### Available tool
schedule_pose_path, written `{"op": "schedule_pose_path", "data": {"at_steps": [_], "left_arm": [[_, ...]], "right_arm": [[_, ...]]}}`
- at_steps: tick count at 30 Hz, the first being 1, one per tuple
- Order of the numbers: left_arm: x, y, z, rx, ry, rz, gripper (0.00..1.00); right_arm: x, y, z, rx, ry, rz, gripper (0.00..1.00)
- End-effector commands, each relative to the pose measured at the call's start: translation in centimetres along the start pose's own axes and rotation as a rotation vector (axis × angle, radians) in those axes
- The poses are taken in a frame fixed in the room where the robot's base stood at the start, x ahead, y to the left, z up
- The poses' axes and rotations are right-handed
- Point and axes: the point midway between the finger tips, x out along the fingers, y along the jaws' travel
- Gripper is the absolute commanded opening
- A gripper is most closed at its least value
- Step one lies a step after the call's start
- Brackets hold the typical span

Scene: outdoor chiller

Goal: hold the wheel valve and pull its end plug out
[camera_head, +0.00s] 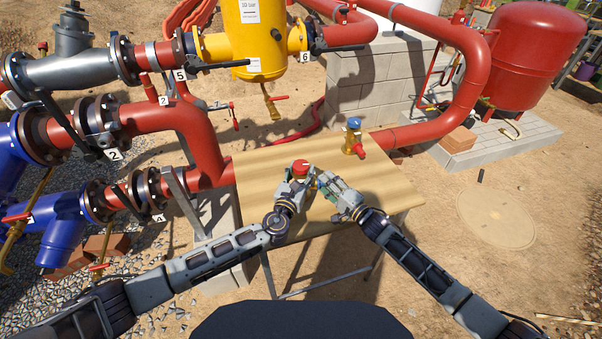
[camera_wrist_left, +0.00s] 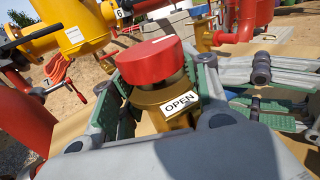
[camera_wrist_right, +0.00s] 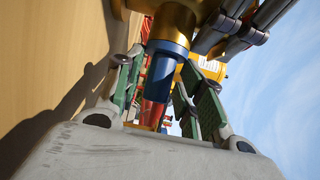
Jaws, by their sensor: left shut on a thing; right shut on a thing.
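The wheel valve has a red wheel (camera_head: 301,168) in the head view, above the wooden table. In the left wrist view its red wheel (camera_wrist_left: 150,62) sits on a brass body with a white "OPEN" label (camera_wrist_left: 180,104). My left gripper (camera_head: 296,184) is shut around that brass body, below the wheel. My right gripper (camera_head: 326,182) comes from the right side. The plug's blue end meets the brass body (camera_wrist_right: 172,22); any gap there cannot be told.
A brass valve with a blue wheel (camera_head: 354,124) stands at the back of the wooden table (camera_head: 395,185). Red pipes (camera_head: 410,132) run behind the table, and flanged pipework (camera_head: 150,190) stands at left. The table's right part is clear.

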Motion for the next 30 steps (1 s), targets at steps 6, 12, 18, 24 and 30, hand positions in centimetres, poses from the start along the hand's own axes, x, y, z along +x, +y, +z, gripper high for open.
{"op": "schedule_pose_path", "data": {"at_steps": [6, 12, 18, 24, 30], "left_arm": [[0.02, 0.11, -0.01, -0.001, 0.000, 0.002, 0.00], [0.03, 0.19, 0.00, 0.000, 0.000, 0.004, 0.00], [0.04, 0.15, 0.01, 0.001, 0.000, 0.003, 0.00], [0.04, 0.14, 0.01, 0.001, 0.000, 0.003, 0.00], [0.04, 0.13, 0.02, 0.001, -0.001, 0.002, 0.00]], "right_arm": [[-0.25, 0.15, -0.44, -0.001, 0.003, 0.004, 0.00], [-0.38, 0.15, -0.68, -0.001, 0.004, 0.004, 0.00], [-0.50, 0.12, -0.82, -0.001, 0.003, 0.003, 0.00], [-0.61, 0.09, -0.98, -0.001, 0.002, 0.003, 0.00], [-0.62, 0.06, -1.00, -0.001, 0.002, 0.002, 0.00]]}}
